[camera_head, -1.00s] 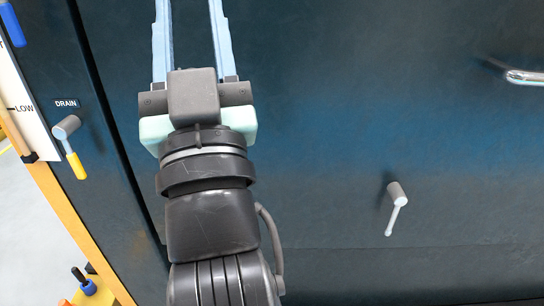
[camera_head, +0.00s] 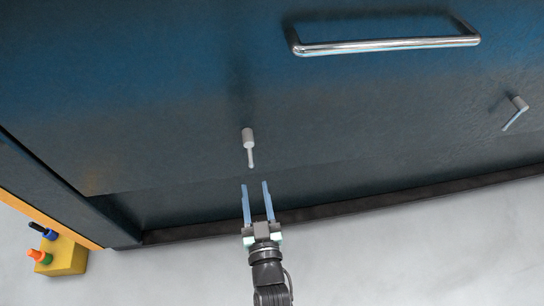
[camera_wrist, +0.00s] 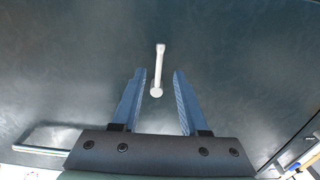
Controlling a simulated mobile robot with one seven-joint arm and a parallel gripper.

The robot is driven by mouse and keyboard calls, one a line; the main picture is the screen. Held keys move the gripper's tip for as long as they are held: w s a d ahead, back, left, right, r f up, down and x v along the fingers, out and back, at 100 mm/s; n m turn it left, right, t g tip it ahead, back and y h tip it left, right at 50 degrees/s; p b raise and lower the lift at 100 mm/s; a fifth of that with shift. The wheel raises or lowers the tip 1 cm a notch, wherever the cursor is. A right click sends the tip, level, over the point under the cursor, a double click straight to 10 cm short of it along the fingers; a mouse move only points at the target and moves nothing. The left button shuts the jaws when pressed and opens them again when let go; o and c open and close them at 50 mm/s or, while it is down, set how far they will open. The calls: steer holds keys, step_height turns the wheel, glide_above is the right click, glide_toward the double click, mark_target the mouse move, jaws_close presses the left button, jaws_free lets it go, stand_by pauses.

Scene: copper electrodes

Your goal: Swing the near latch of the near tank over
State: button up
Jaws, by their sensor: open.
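A grey latch (camera_head: 249,146) with a round pivot and a thin lever sits on the dark blue tank front (camera_head: 150,110); its lever hangs down. My gripper (camera_head: 255,184) is open and empty in the head view, with its two blue fingers pointing up toward the lever tip and a small gap in the picture. In the wrist view the same latch (camera_wrist: 158,68) shows pale, between and beyond the open fingers (camera_wrist: 158,74). Contact is not visible. A second latch (camera_head: 516,111) sits far right, its lever slanting down to the left.
A chrome bar handle (camera_head: 390,45) sticks out above the latches; it also shows at lower left in the wrist view (camera_wrist: 45,140). A yellow block with coloured knobs (camera_head: 64,257) stands on the floor at lower left. Grey floor (camera_head: 400,250) lies clear in front.

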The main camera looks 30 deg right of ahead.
mark_target(251, 163)
steer(key=b+x, duration=0.3)
steer(key=x, duration=0.3)
steer(key=shift+w+f, duration=0.2)
steer(key=shift+w+d+r, duration=0.15)
steer(key=shift+w, duration=0.1)
steer(key=shift+w+b, duration=0.25)
steer(key=shift+b, duration=0.05)
jaws_close()
